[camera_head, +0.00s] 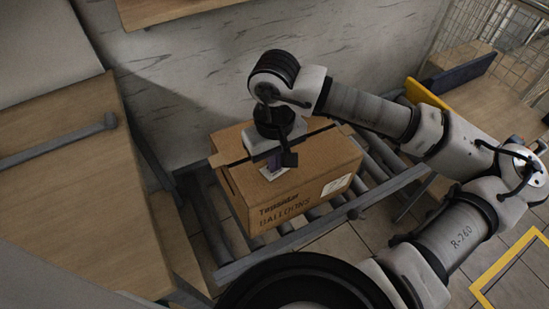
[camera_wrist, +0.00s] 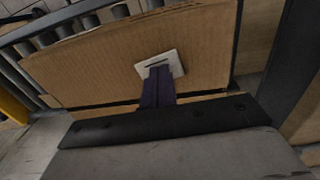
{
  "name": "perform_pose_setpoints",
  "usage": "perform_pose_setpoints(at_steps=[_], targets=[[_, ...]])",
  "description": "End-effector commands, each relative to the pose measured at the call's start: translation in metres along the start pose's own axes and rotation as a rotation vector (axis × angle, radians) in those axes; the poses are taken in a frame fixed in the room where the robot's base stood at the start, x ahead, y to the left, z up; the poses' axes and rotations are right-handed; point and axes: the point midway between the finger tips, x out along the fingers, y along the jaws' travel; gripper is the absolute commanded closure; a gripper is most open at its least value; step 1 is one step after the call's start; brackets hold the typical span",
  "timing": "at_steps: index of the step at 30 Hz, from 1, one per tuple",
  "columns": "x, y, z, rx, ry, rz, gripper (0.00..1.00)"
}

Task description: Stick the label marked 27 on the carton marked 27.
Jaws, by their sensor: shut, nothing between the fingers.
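A closed brown carton (camera_head: 318,178) printed with "BALLOONS" sits on a roller conveyor in the head view. Its top also shows in the wrist view (camera_wrist: 90,62). A small white label (camera_wrist: 160,64) lies on the carton top, partly under my fingertips; its number cannot be read here. My gripper (camera_wrist: 158,72) is shut, pointing down, with its dark fingers at the label. In the head view my gripper (camera_head: 274,166) is over the carton top, with the label's edge just showing beside it. A white printed sticker is on the carton's front face; its text is too small to read.
The roller conveyor (camera_head: 330,219) runs under the carton, with a grey side rail in front. A wooden table (camera_head: 70,180) stands at the left, and a wooden surface with yellow and dark blue edging (camera_head: 470,75) is at the upper right. A pale wall stands behind.

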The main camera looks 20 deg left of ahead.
Motion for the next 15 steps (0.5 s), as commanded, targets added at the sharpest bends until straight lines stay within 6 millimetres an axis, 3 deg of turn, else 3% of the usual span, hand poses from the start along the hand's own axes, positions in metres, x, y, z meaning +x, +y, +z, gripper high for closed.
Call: perform_pose_setpoints(at_steps=[9,15], targets=[[0.002,-0.001,0.001,-0.001,-0.005,-0.001,1.0],[-0.011,0.0,0.001,-0.001,-0.003,-0.001,1.0]])
